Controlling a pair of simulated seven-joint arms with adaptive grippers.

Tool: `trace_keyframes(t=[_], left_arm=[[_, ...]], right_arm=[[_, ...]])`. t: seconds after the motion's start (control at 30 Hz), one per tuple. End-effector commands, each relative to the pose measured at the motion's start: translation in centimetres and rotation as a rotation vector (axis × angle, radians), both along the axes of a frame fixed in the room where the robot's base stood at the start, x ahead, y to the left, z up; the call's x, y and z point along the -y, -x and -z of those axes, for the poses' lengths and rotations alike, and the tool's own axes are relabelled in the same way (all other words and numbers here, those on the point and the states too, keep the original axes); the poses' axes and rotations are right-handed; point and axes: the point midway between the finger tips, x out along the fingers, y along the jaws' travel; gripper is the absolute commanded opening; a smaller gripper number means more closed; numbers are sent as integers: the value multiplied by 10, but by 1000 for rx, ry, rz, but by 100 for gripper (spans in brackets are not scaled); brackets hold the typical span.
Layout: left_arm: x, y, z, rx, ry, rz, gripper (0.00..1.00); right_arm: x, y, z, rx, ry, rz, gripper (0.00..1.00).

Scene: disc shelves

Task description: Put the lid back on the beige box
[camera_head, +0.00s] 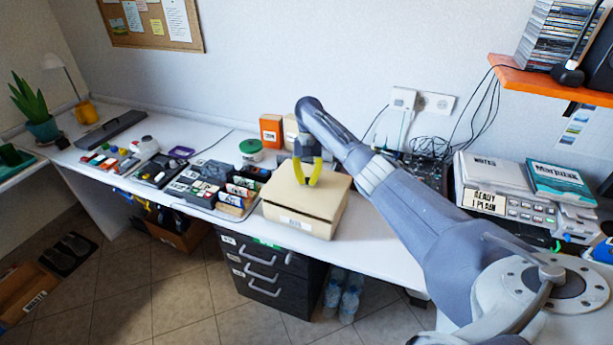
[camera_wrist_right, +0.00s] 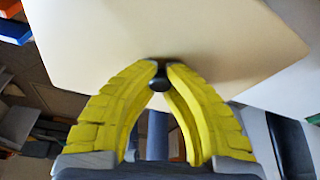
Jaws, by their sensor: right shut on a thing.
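The beige box (camera_head: 290,224) stands on the white desk near its front edge, with a pale label on its front. Its flat beige lid (camera_head: 328,192) is over the top of the box; I cannot tell whether it is fully seated. My right gripper (camera_head: 305,182) comes down over the lid with its yellow fingers. In the right wrist view, the gripper (camera_wrist_right: 161,72) is shut on a small dark knob (camera_wrist_right: 160,84) on the lid (camera_wrist_right: 190,35). My left gripper is not in view.
An orange box (camera_head: 271,130) and a green-lidded tub (camera_head: 251,149) stand behind. Trays with small coloured items (camera_head: 210,185) lie to the left. A device with a white case (camera_head: 495,172) stands at the right. Black drawers (camera_head: 265,270) are below the desk.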

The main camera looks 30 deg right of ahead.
Motion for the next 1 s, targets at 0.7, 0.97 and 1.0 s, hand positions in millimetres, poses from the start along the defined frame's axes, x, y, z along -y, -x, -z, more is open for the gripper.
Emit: trace_keyframes(t=[0.7, 0.97, 1.0], left_arm=[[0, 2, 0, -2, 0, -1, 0], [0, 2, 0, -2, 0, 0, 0], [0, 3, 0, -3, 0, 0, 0]], right_arm=[[-1, 0, 37, 1, -1, 0, 0], [-1, 0, 38, 1, -1, 0, 0], [-1, 0, 38, 1, -1, 0, 0]])
